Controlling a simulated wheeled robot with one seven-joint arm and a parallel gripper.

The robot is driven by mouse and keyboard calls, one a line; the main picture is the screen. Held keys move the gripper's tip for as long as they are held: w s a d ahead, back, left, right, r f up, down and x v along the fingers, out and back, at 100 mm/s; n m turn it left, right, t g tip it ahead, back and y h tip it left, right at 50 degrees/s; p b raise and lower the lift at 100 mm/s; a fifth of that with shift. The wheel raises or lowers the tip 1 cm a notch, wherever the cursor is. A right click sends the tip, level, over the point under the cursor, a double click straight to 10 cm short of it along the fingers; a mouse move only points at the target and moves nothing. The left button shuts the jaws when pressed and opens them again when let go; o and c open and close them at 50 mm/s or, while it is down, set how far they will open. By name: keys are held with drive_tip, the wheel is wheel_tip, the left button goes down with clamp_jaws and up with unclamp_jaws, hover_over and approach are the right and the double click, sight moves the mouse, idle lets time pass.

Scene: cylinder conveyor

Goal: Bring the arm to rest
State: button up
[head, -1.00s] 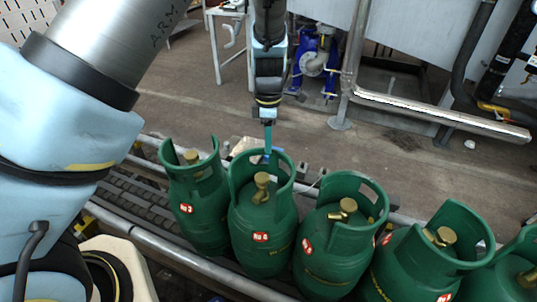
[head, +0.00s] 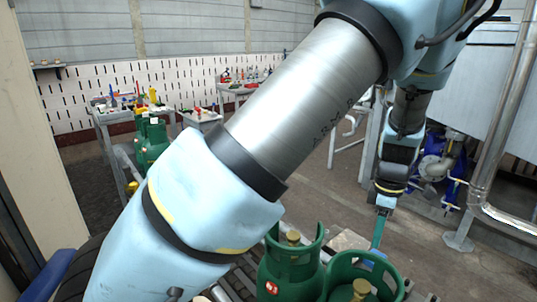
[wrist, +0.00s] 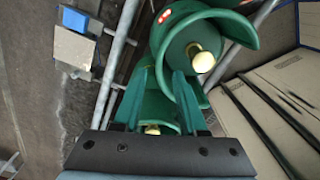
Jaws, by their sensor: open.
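My arm crosses the head view, with my gripper (head: 378,232) at its end pointing down beside the row of green gas cylinders. My gripper's two teal fingers also show in the wrist view (wrist: 163,75), apart. I see nothing held between them. A green cylinder (head: 284,272) with a brass valve and a red label stands at the bottom of the head view. Another green cylinder (head: 340,272) stands to its right, cut off by the frame. In the wrist view, green cylinders (wrist: 222,20) lie beyond the fingers; I cannot judge the gap.
More green cylinders (head: 153,145) stand at the far left. Tables (head: 123,117) with coloured items stand before a slotted white wall. A blue pump (head: 440,165) and a steel pipe (head: 497,130) are at the right. Cardboard-coloured panels (wrist: 260,110) show in the wrist view.

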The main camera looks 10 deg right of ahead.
drive_tip(key=w+a+r+m, duration=0.3)
drive_tip(key=w+a, duration=0.1)
drive_tip(key=a, duration=0.7)
drive_tip(key=w+a+r+m, duration=0.2)
drive_tip(key=w+a+r, duration=0.15)
drive_tip(key=a, duration=0.75)
drive_tip(key=s+a+r+m, duration=0.1)
drive_tip(key=s+a+m, duration=0.1)
drive_tip(key=a, duration=0.7)
drive_tip(key=s+a+r+m+t, duration=0.1)
drive_tip(key=a+m, duration=0.3)
drive_tip(key=a, duration=0.5)
drive_tip(key=shift+s+a+r+m+t, duration=0.15)
drive_tip(key=shift+s+r+m+t, duration=0.2)
drive_tip(key=shift+s, duration=0.25)
